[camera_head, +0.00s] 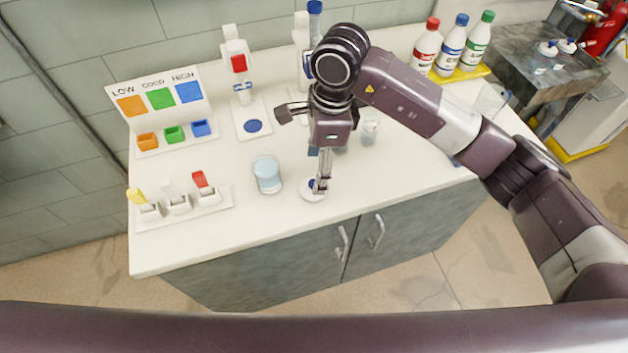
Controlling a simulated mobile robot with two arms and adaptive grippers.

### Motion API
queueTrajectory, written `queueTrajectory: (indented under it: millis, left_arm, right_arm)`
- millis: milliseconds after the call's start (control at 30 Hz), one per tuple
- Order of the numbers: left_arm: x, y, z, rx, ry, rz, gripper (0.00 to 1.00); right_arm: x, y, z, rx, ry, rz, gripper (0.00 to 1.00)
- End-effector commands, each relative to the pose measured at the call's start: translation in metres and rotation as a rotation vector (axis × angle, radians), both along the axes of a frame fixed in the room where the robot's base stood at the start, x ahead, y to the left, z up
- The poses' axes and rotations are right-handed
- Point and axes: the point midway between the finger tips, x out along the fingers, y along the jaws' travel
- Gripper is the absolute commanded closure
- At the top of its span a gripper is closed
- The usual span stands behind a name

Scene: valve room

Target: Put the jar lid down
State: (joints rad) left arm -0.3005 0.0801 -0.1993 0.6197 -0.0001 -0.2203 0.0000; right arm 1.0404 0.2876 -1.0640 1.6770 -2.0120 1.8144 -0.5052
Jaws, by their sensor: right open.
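The jar lid (308,195) is a small white disc with a blue middle. It appears to lie flat on the white counter near its front edge. My right gripper (321,186) points down at the lid, with its fingertips at the blue middle and covering part of it. Its jaws are open; whether a finger touches the lid I cannot tell. My left gripper is not in view.
A glass of pale blue liquid (267,176) stands left of the lid. Another small glass (370,131) is behind my right gripper. A switch panel (209,199) is at the left, and capped bottles (426,50) stand at the back right. The counter front (240,240) is clear.

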Motion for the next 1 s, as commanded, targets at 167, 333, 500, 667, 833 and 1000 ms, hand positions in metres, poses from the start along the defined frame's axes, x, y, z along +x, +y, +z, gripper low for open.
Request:
queueTrajectory:
  millis: [167, 333, 500, 667, 833, 1000]
  left_arm:
    - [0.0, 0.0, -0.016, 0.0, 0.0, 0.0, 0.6]
    - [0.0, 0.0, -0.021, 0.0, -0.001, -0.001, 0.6]
    - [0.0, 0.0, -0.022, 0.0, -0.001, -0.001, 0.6]
    - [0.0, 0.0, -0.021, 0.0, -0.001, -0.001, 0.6]
    - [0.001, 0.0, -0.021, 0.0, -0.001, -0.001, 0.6]
    - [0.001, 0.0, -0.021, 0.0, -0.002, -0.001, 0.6]
  right_arm:
    - [0.002, -0.004, 0.033, 0.001, -0.005, -0.001, 0.39]
    - [0.001, -0.006, 0.054, 0.0, -0.001, 0.0, 0.39]
    - [0.0, -0.007, 0.061, 0.0, 0.0, -0.001, 0.39]
    - [0.0, -0.007, 0.062, 0.0, 0.001, 0.0, 0.39]
    - [0.0, -0.007, 0.061, 0.0, 0.001, 0.0, 0.39]
    - [0.0, -0.007, 0.061, 0.0, 0.001, 0.0, 0.39]
